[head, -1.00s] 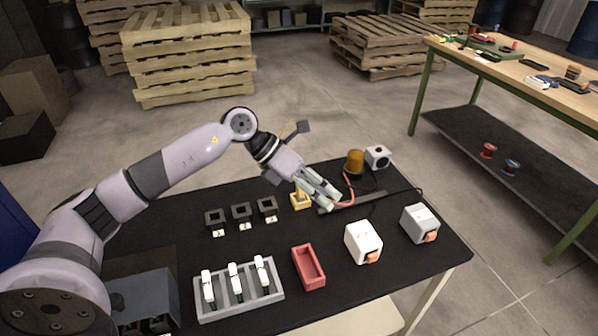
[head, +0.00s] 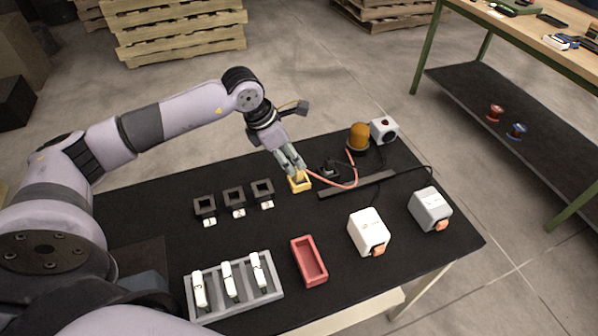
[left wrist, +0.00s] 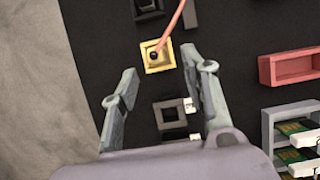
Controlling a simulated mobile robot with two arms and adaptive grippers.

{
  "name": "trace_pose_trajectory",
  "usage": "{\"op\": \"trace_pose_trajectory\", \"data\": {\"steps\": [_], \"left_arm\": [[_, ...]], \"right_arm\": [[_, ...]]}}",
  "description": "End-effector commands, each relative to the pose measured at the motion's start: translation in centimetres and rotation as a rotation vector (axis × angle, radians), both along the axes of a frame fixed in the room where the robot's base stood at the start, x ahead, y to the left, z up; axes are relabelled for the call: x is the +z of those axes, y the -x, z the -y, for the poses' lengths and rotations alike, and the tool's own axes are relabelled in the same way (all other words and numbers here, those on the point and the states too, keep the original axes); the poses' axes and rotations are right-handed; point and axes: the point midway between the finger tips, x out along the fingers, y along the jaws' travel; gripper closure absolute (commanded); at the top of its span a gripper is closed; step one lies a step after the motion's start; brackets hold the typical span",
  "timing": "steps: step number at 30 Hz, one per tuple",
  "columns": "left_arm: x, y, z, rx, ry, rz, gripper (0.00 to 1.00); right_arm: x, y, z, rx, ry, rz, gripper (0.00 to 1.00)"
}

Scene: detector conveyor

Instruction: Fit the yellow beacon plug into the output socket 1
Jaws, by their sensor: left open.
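A yellow square piece (head: 301,187) stands on the black table with the beacon's pinkish cable running to it. In the left wrist view it (left wrist: 150,66) has a raised rim and a dark round spot where the cable ends. I cannot tell plug from holder here. My left gripper (head: 291,172) points down close above it, open. In the left wrist view the fingers (left wrist: 160,62) are spread, with the yellow piece between and beyond their tips. Three black square sockets (head: 205,206), (head: 234,199), (head: 262,189) stand in a row to the left; their white labels are unreadable. My right gripper is out of view.
The orange beacon (head: 359,137) and a white box (head: 383,130) stand behind. A black block (head: 329,169) and a dark bar (head: 357,187) lie right of the yellow piece. In front are a grey card rack (head: 236,303), red bin (head: 309,262), white box (head: 368,230) and grey box (head: 429,207).

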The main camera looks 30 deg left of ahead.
Motion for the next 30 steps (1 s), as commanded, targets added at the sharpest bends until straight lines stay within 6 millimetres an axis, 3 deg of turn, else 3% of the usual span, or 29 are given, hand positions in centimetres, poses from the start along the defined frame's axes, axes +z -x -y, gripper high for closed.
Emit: {"op": "trace_pose_trajectory", "data": {"steps": [6,18,26,30], "left_arm": [[-1.8,-0.6,0.5,0.000,0.001,0.001,0.58],[-6.2,-2.4,1.2,0.000,0.003,-0.001,0.58],[-6.7,-2.6,1.3,-0.001,0.003,0.000,0.58],[-6.7,-2.6,1.3,-0.001,0.003,0.000,0.66]], "right_arm": [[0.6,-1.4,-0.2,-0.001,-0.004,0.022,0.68],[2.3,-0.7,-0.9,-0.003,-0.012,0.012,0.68],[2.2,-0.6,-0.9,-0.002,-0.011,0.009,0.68],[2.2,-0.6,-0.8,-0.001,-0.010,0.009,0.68]]}}
